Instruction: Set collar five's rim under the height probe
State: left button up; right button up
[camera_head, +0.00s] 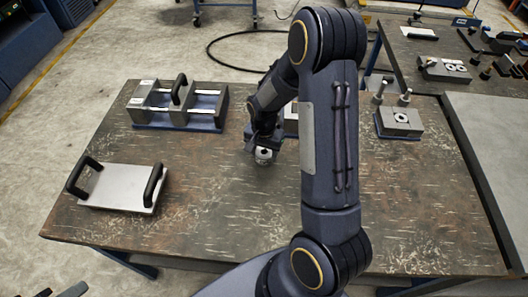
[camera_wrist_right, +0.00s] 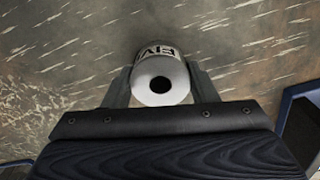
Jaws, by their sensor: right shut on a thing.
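My right gripper (camera_head: 262,150) is shut on a small pale metal collar (camera_head: 264,156), low over the middle of the table. In the right wrist view the collar (camera_wrist_right: 161,78) sits between the two fingers (camera_wrist_right: 155,88). Its round end with a dark centre hole faces the camera, and dark lettering, partly visible and seemingly FIVE, is on its side. Whether it touches the table I cannot tell. I cannot pick out the height probe; a grey block (camera_head: 291,121) behind my right arm is mostly hidden. Dark pieces at the bottom left edge may be my left gripper (camera_head: 58,291), cut off.
A grey fixture with rails (camera_head: 178,106) stands at the back left, and a plate with two black handles (camera_head: 117,186) at the left. A block with two posts and a ring (camera_head: 400,120) stands right of my arm. The front middle of the table (camera_head: 215,220) is clear.

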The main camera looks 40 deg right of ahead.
jog(key=o, duration=1.5)
jog(key=shift+f, duration=0.1)
jog(key=shift+o, duration=0.2)
